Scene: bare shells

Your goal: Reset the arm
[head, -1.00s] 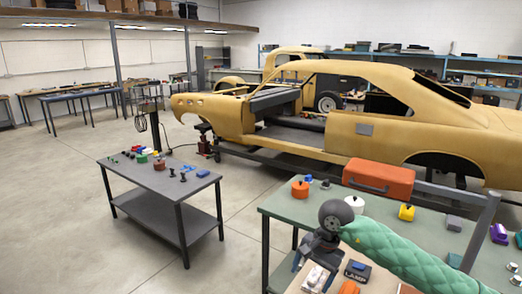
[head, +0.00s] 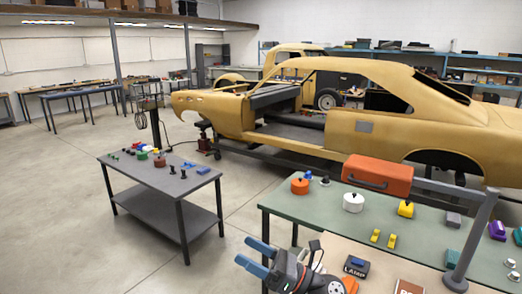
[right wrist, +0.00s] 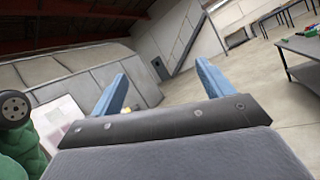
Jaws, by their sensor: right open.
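My right gripper (head: 242,249) is low in the head view, just off the near-left edge of the green-topped bench (head: 300,207). Its two blue fingers point left and stand apart with nothing between them. In the right wrist view the blue fingers (right wrist: 161,68) also show wide apart and empty, with floor and wall beyond. My left gripper is not in the head view. The rest of my right arm is cut off by the bottom edge.
The bench holds an orange toolbox (head: 377,174), a white pot (head: 353,202), an orange pot (head: 300,187), small yellow parts (head: 383,238) and a grey post (head: 473,240). A small grey table (head: 150,175) stands left. Floor between them is clear. A yellow car shell (head: 340,115) stands behind.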

